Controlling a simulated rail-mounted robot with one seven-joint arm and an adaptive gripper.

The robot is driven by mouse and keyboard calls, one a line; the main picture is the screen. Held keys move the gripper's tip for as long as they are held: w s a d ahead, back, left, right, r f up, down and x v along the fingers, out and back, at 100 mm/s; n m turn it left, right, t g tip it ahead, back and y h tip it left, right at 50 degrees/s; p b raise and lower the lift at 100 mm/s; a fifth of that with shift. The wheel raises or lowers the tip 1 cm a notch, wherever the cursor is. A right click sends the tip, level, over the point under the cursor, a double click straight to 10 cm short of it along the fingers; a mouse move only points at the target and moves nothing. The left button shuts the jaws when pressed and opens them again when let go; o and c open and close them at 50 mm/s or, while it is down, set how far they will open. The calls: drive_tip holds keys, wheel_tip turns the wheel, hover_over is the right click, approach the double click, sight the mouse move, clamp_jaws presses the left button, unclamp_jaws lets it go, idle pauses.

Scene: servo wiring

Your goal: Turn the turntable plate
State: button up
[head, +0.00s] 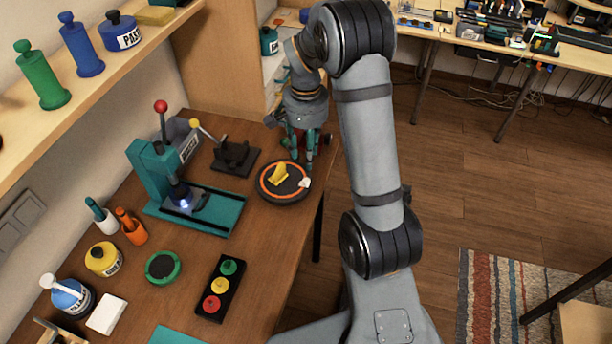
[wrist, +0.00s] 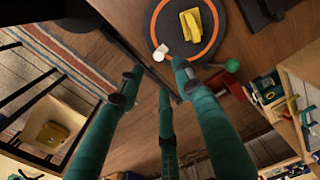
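The turntable plate (head: 268,187) is a dark round disc with an orange ring, near the right edge of the wooden table. A yellow block (head: 279,174) sits on it, and a white knob (head: 304,183) stands at its right rim. The plate (wrist: 168,22) and the white knob (wrist: 160,53) also show at the top of the wrist view. My gripper (head: 308,154) has teal fingers, spread apart with nothing between them. It hangs just beyond the plate and the knob, by the table edge. In the wrist view my gripper (wrist: 156,80) has one fingertip close to the knob; contact is unclear.
A black stand with a yellow-knobbed lever (head: 234,158) is left of the plate. A teal press (head: 165,180) stands further left. A black box with red, yellow and green buttons (head: 220,288) lies nearer. Open floor is right of the table.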

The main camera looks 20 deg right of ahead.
sight(306, 180)
wheel_tip(306, 180, down, 10)
drive_tip(key=shift+r+p, duration=0.1)
drive_tip(key=shift+p, duration=0.5)
drive_tip(key=c, duration=0.3)
clamp_jaws()
idle(0.4)
